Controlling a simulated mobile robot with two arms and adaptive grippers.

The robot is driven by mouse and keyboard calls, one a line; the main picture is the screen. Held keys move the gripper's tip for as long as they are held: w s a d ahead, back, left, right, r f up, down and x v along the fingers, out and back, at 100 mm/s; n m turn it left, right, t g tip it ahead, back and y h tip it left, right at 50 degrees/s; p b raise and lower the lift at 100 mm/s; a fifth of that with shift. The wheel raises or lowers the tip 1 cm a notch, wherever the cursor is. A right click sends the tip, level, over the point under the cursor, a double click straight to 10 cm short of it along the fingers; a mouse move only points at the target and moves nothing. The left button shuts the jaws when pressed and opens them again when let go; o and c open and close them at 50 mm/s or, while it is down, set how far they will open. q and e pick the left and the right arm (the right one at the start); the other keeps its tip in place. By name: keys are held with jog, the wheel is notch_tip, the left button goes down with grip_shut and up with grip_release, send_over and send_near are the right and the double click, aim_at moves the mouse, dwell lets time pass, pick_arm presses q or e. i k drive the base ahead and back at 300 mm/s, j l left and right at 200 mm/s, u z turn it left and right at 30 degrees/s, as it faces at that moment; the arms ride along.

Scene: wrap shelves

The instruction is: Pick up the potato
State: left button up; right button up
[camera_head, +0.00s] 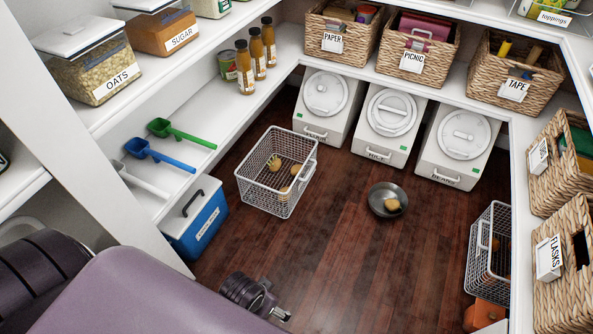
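A small tan potato (393,204) lies in a dark round metal bowl (374,201) on the wooden floor, right of centre. More potatoes (284,190) lie in a white wire basket (272,205) on the floor, left of the bowl. My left gripper (281,313) shows only in part at the bottom, past my purple arm. It is well in front of the wire basket and the bowl, touching neither. Its fingers are too small and hidden to tell whether they are open. My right gripper is not in view.
White bins (391,128) stand behind the bowl. A blue cooler (199,222) stands at left, below shelves with scoops (182,132). Another wire basket (489,255) and an orange object (484,314) are at right. The floor (340,270) in front of the bowl is clear.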

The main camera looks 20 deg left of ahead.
aim_at(275, 165)
jog(key=i+u, duration=0.2)
jog(key=u, duration=0.3)
jog(key=i+u, duration=0.2)
jog(key=u, duration=0.3)
jog(key=k, duration=0.65)
